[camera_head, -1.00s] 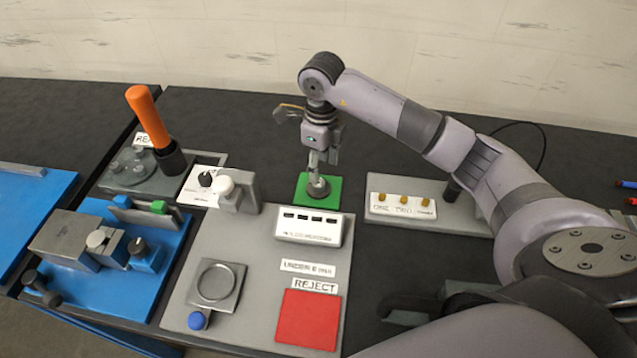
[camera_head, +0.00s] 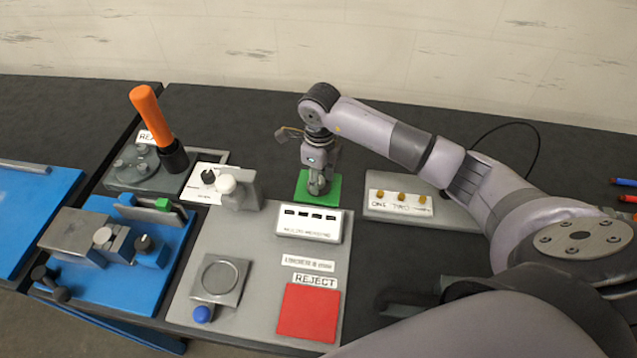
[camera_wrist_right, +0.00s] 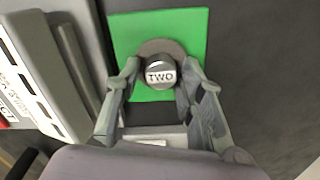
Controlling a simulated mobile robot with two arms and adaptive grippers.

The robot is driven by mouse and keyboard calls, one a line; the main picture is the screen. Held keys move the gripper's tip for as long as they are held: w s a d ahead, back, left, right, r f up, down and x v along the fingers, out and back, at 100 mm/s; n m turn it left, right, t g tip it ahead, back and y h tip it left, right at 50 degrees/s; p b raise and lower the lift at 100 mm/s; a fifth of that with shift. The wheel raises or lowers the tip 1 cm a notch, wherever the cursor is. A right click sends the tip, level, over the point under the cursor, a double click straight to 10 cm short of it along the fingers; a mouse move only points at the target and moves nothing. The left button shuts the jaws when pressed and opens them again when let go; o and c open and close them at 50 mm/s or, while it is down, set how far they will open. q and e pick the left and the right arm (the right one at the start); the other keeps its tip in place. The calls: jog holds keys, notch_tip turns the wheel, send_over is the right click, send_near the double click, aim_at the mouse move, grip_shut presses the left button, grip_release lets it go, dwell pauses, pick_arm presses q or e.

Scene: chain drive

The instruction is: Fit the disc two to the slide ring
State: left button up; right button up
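Disc two is a grey disc (camera_wrist_right: 160,47) with a round knob marked TWO (camera_wrist_right: 160,74), on the green pad (camera_wrist_right: 190,30) in the right wrist view. My right gripper (camera_wrist_right: 161,68) is open, with its fingertips on either side of the knob and small gaps showing. In the head view my right gripper (camera_head: 319,188) is low over the green pad (camera_head: 304,185) and mostly hides the disc. A square grey plate with a round ring (camera_head: 220,278), apparently the slide ring, lies front left with a blue knob (camera_head: 203,313). My left gripper is out of view.
A white box with dark slots (camera_head: 310,225) stands just in front of the green pad. A red REJECT pad (camera_head: 308,312) lies nearer. A ONE/TWO panel (camera_head: 400,204) is to the right.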

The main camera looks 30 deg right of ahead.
grip_shut()
dwell(0.5)
